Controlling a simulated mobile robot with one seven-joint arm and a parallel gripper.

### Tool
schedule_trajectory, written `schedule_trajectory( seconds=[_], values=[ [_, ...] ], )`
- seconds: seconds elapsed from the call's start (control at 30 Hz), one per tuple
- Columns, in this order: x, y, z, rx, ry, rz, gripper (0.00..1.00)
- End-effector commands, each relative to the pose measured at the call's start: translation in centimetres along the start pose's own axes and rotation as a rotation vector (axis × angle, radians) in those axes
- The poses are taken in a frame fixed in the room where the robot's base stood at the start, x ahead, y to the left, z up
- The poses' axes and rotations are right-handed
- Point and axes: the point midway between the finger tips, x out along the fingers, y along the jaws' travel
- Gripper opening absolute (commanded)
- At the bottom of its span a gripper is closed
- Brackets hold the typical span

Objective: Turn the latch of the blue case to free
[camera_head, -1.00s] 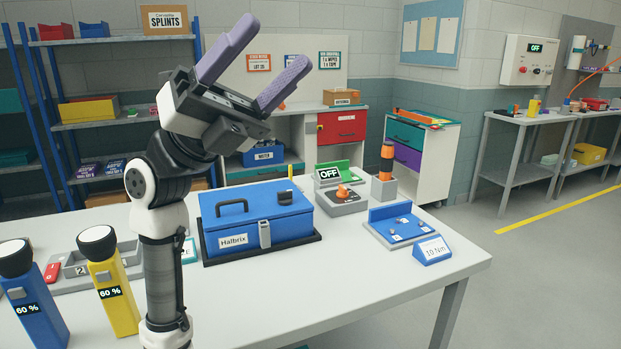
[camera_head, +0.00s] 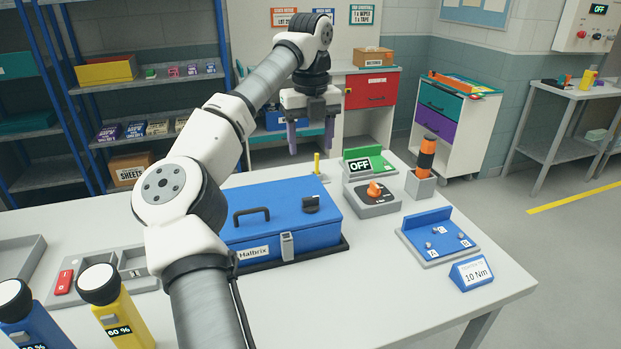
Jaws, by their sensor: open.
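The blue case (camera_head: 262,226) labelled "Halbrix" lies closed on a dark tray on the white table. A grey clasp (camera_head: 287,246) is on the front face. My arm covers the case's left end.
Right of the case are a grey box with an orange knob (camera_head: 376,194), a green stand reading "OFF" (camera_head: 370,163), an orange-black cylinder (camera_head: 426,160) and a blue fixture (camera_head: 440,238). A thin yellow post (camera_head: 317,164) stands behind the case. Blue and yellow flashlight-like units stand front left.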

Motion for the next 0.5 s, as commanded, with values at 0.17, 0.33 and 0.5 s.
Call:
schedule_trajectory(
  seconds=[0.17,0.33,0.5],
  values=[
    [1.2,0.2,0.1,-0.006,0.002,0.008,0.6],
    [4.2,0.2,0.0,-0.003,0.005,0.006,0.6],
    [7.8,0.2,0.0,-0.002,0.005,0.003,0.6]
  ],
)
